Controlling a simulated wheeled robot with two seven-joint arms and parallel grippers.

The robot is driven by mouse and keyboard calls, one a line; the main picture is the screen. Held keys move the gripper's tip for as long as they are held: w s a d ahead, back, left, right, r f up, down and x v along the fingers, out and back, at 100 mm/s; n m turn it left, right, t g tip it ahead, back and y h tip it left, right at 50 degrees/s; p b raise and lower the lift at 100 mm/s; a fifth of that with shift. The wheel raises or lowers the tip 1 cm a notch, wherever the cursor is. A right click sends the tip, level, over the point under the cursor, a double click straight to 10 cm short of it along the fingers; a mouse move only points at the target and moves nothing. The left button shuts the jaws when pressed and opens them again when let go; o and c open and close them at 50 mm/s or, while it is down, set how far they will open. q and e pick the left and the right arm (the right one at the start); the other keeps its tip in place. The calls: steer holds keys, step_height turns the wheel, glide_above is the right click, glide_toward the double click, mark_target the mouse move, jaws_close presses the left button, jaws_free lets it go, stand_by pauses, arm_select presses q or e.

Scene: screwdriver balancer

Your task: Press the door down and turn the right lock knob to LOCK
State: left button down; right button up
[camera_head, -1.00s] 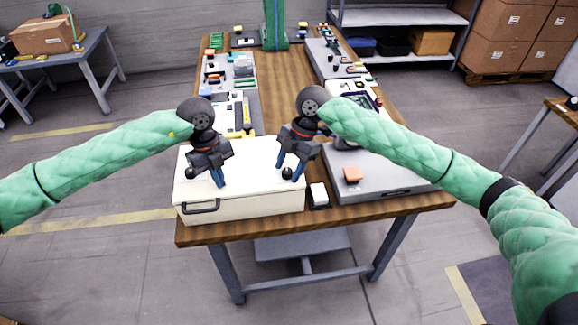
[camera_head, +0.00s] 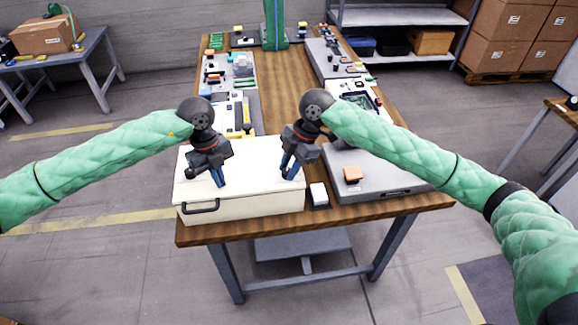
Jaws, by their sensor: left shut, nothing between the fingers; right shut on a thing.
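The white box with its flat door (camera_head: 245,165) on top lies closed at the front left of the table. A black left lock knob (camera_head: 189,173) sits near the door's left front. The black right lock knob (camera_head: 287,172) sits near its right front. My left gripper (camera_head: 221,184) is shut and empty, its blue fingertips pointing down at the door surface between the knobs; they appear to touch it. My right gripper (camera_head: 289,174) is shut on the right lock knob from above, and its fingers partly hide it. Any LOCK marking is too small to read.
A dark handle (camera_head: 201,207) is on the box front. A small white block (camera_head: 318,194) stands right of the box. A grey case (camera_head: 385,175) with an orange block (camera_head: 352,174) lies further right. Trays of parts line both sides behind; the wooden strip between them is clear.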

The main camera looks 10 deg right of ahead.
arm_select(q)
steer(key=shift+f, duration=0.15)
arm_select(e)
steer(key=m+t, duration=0.1)
steer(key=m, duration=0.3)
steer(key=shift+s+m+t, duration=0.2)
steer(key=shift+m+t, duration=0.1)
steer(key=shift+t, duration=0.1)
steer(key=m+t, duration=0.1)
steer(key=m, duration=0.2)
steer(key=shift+a+f+m, duration=0.1)
steer(key=shift+m, duration=0.3)
steer(key=m+t+h, duration=0.1)
steer(key=m, duration=0.3)
steer(key=shift+s+a+t, duration=0.1)
steer(key=shift+t, duration=0.3)
steer(key=shift+m+h, duration=0.7)
steer(key=shift+m, duration=0.9)
steer(key=shift+t, duration=0.3)
steer(key=o, duration=1)
